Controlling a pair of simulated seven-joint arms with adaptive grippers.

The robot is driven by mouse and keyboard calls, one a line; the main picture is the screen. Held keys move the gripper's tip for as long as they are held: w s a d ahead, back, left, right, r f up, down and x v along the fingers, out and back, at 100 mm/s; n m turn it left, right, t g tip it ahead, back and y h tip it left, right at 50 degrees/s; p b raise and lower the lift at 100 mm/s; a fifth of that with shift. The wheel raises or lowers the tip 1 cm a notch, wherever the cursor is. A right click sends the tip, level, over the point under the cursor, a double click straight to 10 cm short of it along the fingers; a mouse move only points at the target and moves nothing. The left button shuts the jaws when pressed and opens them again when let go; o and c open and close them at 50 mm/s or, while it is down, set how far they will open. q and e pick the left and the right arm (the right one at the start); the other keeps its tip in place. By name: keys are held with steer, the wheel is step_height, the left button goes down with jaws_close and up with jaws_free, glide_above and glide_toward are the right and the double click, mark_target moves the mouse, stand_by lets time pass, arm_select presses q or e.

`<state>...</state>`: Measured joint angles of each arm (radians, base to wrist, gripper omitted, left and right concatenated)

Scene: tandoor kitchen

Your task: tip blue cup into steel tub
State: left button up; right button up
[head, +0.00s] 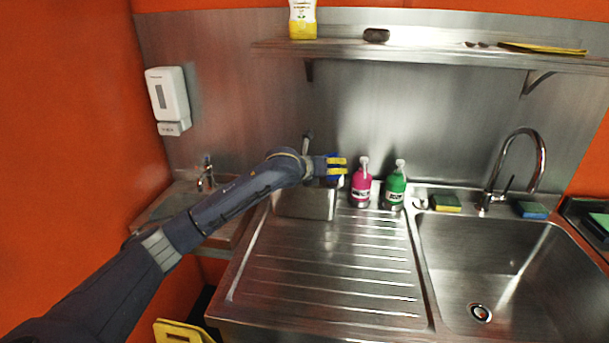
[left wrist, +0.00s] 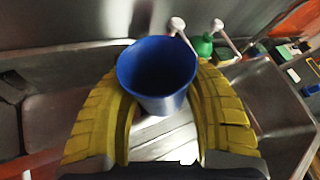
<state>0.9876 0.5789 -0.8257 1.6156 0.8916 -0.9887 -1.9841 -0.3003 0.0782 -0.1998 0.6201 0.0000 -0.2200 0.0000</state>
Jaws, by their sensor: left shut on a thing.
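My left gripper (head: 340,168) is shut on the blue cup (left wrist: 160,98), with a yellow finger on each side of it in the left wrist view. The cup's open mouth faces the wrist camera there, and the inside I can see looks empty. In the head view only a bit of blue shows by the fingers, so its tilt is hard to tell. The steel tub (head: 303,205) stands at the back left of the drainboard, below and slightly left of the gripper. My arm and gripper hide part of its top. My right gripper is not in view.
A pink bottle (head: 361,184) and a green bottle (head: 395,187) stand just right of the gripper. A steel shelf (head: 430,52) runs above. The ribbed drainboard (head: 325,270) is clear in front; the sink (head: 510,270) with its tall tap (head: 541,160) is at right.

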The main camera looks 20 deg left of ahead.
arm_select(q)
steer(key=shift+w+a+r+n+h, duration=0.1)
steer(key=shift+w+a+n+h, duration=0.05)
steer(key=shift+a+n+h, duration=0.3)
steer(key=shift+w+a+f+n, duration=0.15)
steer(key=shift+a+f+n, duration=0.2)
steer(key=shift+a, duration=0.1)
steer(key=shift+w+a+r+n+g+h, duration=0.1)
steer(key=shift+a+r+n+g+h, duration=0.2)
steer(key=shift+n+h, duration=0.4)
steer(key=shift+r+n+h, duration=0.35)
steer(key=shift+r+n, duration=0.2)
steer(key=shift+n, duration=0.05)
steer(key=shift+f+n+h, duration=0.35)
steer(key=shift+n+h, duration=0.05)
steer(key=shift+n, duration=0.2)
steer(key=shift+a+r+n+h, duration=0.1)
steer(key=shift+r+n+h, duration=0.25)
steer(key=shift+n, duration=0.25)
steer(key=shift+w+a+r+n+h, duration=0.1)
steer(key=shift+w+a+n+h, duration=0.15)
steer(key=shift+a+n, duration=0.25)
steer(key=shift+w+a+r+n+h, duration=0.1)
steer(key=shift+a+n+h, duration=0.2)
steer(key=shift+a+n, duration=0.2)
steer(key=shift+f+n, duration=0.3)
